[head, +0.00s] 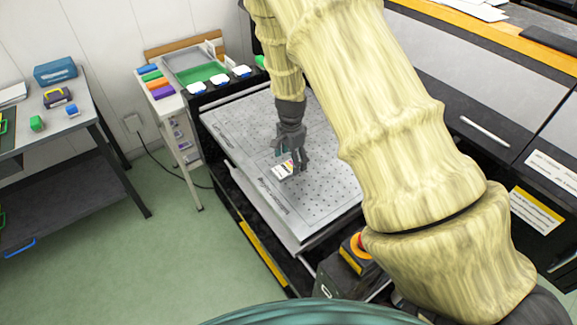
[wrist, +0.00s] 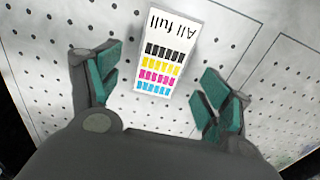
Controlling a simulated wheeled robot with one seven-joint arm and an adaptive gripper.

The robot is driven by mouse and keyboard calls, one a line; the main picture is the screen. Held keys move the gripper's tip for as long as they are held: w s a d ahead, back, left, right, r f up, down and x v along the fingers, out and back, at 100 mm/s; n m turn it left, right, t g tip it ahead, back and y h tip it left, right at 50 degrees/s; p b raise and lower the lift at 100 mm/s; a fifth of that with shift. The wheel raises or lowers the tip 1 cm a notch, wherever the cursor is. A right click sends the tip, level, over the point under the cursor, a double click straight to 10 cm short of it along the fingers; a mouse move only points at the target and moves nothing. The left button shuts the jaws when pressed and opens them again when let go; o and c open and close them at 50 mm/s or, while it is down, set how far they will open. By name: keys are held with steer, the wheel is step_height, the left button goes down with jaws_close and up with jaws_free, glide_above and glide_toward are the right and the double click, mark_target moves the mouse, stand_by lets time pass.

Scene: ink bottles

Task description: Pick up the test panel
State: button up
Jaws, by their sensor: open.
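The test panel (wrist: 169,50) is a small white card with "All full" lettering and rows of black, yellow, magenta and cyan marks. It lies on the perforated grey plate (head: 235,125). In the head view the panel (head: 281,171) shows at my gripper's fingertips, partly covered by them. My gripper (head: 290,163) points down over the plate. In the wrist view my gripper (wrist: 157,90) is open, with its teal finger pads apart on either side of the panel's near end. The pads do not appear to touch the panel.
A rack with a green tray (head: 205,72) and several white-and-blue items stands behind the plate. A side table (head: 85,118) at left holds small boxes. A red emergency button (head: 361,243) sits near the plate's front right corner. Much of the plate is bare.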

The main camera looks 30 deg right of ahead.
steer(key=shift+f, duration=1.15)
steer(key=c, duration=1.2)
